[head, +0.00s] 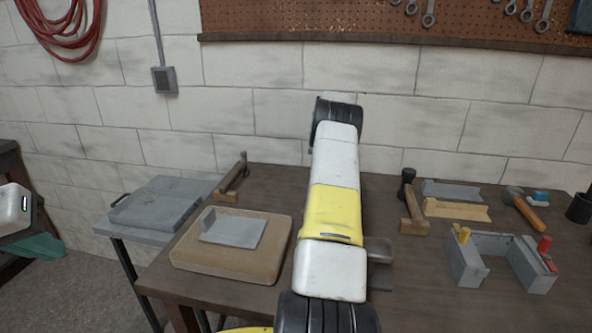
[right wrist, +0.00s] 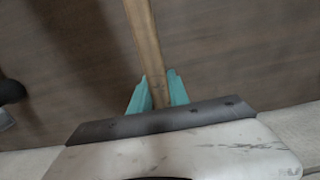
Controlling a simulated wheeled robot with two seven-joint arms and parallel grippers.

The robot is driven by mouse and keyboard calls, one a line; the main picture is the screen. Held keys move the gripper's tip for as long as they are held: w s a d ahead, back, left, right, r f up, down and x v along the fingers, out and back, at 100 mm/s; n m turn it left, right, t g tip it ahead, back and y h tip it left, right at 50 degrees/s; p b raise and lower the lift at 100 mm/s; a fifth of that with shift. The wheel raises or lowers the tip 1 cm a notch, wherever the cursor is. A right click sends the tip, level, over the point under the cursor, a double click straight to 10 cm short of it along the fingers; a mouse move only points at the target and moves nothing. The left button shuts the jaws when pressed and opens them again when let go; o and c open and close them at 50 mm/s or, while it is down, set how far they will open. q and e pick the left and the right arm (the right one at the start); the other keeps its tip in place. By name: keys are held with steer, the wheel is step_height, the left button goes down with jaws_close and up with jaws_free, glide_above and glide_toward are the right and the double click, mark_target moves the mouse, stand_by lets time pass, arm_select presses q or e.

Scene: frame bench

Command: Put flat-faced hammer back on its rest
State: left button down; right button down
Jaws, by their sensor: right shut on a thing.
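My right gripper (right wrist: 158,92) is shut on a long, light wooden handle (right wrist: 147,40) in the right wrist view, its teal fingers on either side. The tool's head is out of that view, so I cannot tell which hammer it is. In the head view my right arm hides this gripper. My left gripper (head: 38,248) is at the left edge, away from the bench, and its jaw opening is unclear. A black-headed mallet (head: 408,184) with a wooden block (head: 413,226) is right of my arm. An orange-handled hammer (head: 528,212) lies at the right.
On the bench (head: 410,290) are a tan pad (head: 185,256) bearing a grey plate (head: 233,231), a wooden piece with a metal tip (head: 231,178), grey (head: 450,190) and wooden (head: 456,208) trays, and a grey frame (head: 467,266). A grey box (head: 155,203) stands left. The front right is clear.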

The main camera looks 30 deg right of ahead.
steer(key=shift+f, duration=0.35)
steer(key=c, duration=1.2)
jaws_free()
steer(key=shift+o, duration=0.2)
